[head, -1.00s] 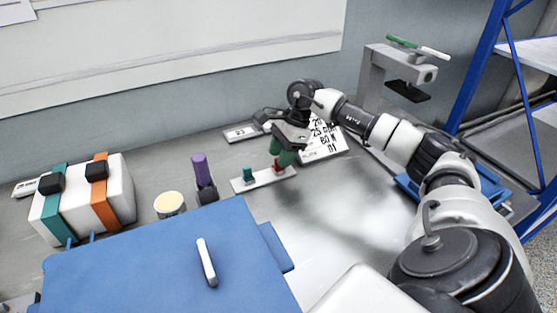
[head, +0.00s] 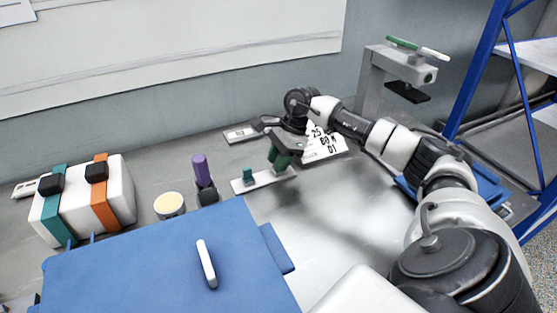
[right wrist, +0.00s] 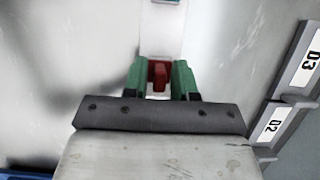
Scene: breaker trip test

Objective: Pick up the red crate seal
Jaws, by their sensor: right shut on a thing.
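The red crate seal (right wrist: 159,75) shows in the right wrist view, between the two green fingers of my right gripper (right wrist: 160,78). The gripper is shut on it. In the head view my right gripper (head: 279,160) points down at the right end of a small white strip (head: 265,181), and its fingers hide the seal. I cannot tell whether the seal still touches the strip. My left gripper is not in view.
A purple-topped item (head: 200,170), a cream round tub (head: 169,204) and a white case with teal and orange straps (head: 125,190) stand left. A blue lidded box (head: 150,265) fills the front. A grey stand (head: 375,75) is at the back right.

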